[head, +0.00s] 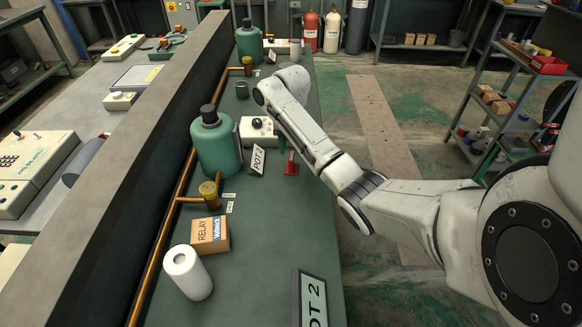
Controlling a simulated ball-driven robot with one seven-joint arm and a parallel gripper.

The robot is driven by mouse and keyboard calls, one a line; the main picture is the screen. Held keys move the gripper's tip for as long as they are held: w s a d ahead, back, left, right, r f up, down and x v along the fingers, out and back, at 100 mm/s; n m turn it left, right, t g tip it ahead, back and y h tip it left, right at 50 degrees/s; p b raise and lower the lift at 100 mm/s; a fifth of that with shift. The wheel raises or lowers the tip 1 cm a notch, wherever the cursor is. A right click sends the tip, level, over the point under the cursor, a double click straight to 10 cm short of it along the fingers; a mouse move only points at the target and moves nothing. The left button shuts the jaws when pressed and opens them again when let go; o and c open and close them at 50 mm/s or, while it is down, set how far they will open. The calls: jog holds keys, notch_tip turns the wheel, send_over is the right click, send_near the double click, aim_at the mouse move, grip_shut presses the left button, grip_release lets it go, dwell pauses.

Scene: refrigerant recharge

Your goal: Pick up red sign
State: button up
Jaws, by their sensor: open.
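My white arm reaches in from the right and passes over the bench just above and right of the red sign. The jaws of my gripper are hidden behind the arm's last links, so I cannot see where they are relative to the red sign.
Near the red sign are a green canister (216,146), a white box with a black knob (258,130) and a brass valve (209,189). A relay box (210,235) and a white roll (188,273) stand nearer. A tall ledge (140,150) borders the bench's left.

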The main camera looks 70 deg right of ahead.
aim_at(292, 156)
jog(key=shift+d+f+p, duration=0.1)
jog(key=shift+f+p, duration=0.2)
jog(key=shift+f, duration=2.75)
jog(key=shift+c, duration=0.4)
grip_shut()
